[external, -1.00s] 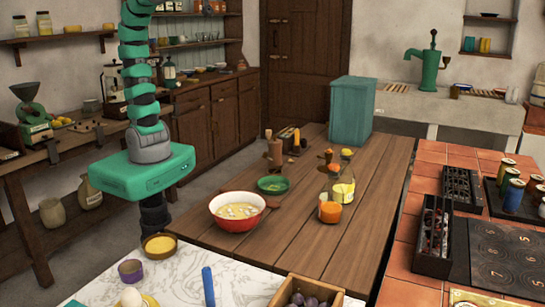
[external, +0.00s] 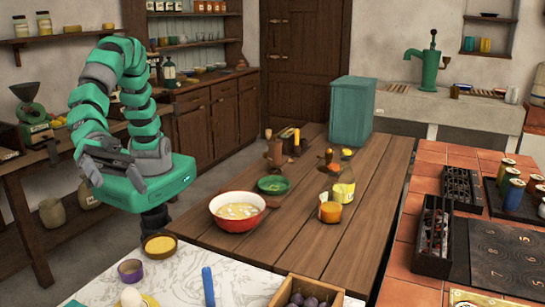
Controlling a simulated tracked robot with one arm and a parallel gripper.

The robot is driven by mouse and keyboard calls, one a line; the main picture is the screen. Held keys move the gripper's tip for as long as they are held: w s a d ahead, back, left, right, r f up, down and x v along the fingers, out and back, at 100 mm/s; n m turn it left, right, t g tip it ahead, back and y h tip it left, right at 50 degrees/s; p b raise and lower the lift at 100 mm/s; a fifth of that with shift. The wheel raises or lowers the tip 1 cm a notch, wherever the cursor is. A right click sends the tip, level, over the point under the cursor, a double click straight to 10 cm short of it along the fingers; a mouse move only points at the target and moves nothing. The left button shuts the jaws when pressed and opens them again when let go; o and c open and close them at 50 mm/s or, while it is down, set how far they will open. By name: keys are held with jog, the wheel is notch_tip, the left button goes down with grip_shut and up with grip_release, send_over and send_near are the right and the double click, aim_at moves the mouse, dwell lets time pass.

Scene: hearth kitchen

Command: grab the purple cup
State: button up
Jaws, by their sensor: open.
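The purple cup (external: 131,270) stands upright on the marble counter (external: 185,280) at the lower left. It is small, with a paler inside. My gripper (external: 108,172) is open and empty, hanging in front of my green base. It appears higher in the picture than the cup and is well apart from it.
A brown-rimmed bowl of yellow contents (external: 160,246) is close behind the cup. An egg (external: 131,297) is just in front of it. A blue handle (external: 208,287) and a crate of dark round fruit (external: 306,290) are further right. A red bowl (external: 237,224) is on the wooden table.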

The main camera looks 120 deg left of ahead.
jog(key=s+d+f+y+b, duration=0.1)
jog(key=s+f, duration=0.4)
jog(key=f, duration=0.2)
jog(key=s+d+f+y, duration=0.1)
jog(key=s+f+y, duration=0.1)
jog(key=s+f, duration=0.35)
jog(key=m+y+b, duration=0.2)
jog(key=y, duration=0.1)
send_near(138, 274)
jog(key=w+f, duration=0.1)
jog(key=w+f+b, duration=0.1)
jog(key=w, duration=0.1)
jog(key=shift+w+a+f, duration=0.1)
jog(key=shift+a+f, duration=0.05)
jog(key=shift+b+x, duration=0.9)
jog(key=shift+x, duration=1.75)
jog(key=shift+r, duration=0.25)
jog(key=c, duration=1.1)
